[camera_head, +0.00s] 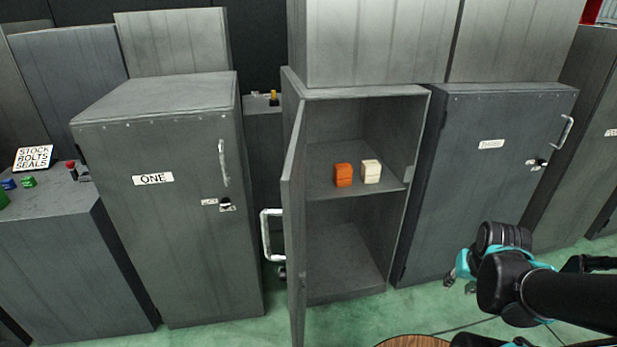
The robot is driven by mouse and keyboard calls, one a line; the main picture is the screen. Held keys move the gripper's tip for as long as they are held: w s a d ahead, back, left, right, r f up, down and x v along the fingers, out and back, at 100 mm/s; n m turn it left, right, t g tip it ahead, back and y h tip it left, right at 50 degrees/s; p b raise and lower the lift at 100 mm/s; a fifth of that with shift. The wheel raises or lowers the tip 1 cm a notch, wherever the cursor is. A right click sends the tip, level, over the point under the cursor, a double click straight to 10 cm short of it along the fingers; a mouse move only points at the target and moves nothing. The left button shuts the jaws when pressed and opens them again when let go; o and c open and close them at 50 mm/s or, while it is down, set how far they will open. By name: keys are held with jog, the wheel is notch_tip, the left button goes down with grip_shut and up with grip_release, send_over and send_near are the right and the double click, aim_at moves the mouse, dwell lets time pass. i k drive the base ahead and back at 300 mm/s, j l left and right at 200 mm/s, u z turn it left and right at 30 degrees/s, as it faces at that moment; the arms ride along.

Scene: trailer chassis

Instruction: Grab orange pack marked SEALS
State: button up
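An orange pack (343,175) stands on the shelf inside the open middle cabinet. Any marking on it is too small to read. A cream pack (371,171) stands just to its right, close beside it. My gripper (460,284) is at the lower right, in front of the closed cabinet marked THREE, well below and to the right of the packs. Its fingers are small and partly hidden by my arm, so I cannot tell whether they are open or shut.
The open cabinet's door (293,220) swings out on the left, with a handle (271,235). Cabinet ONE (170,240) and cabinet THREE (480,190) are closed. A sign (34,158) reading STOCK BOLTS SEALS stands at far left. Green floor (345,325) lies in front.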

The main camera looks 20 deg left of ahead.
aim_at(342, 172)
jog(key=i+l+u, duration=0.15)
jog(key=l+u, duration=0.2)
jog(key=i+l+u, duration=0.1)
jog(key=l+u, duration=0.25)
jog(key=i+l+u, duration=0.1)
jog(key=l+u, duration=0.2)
jog(key=l, duration=0.15)
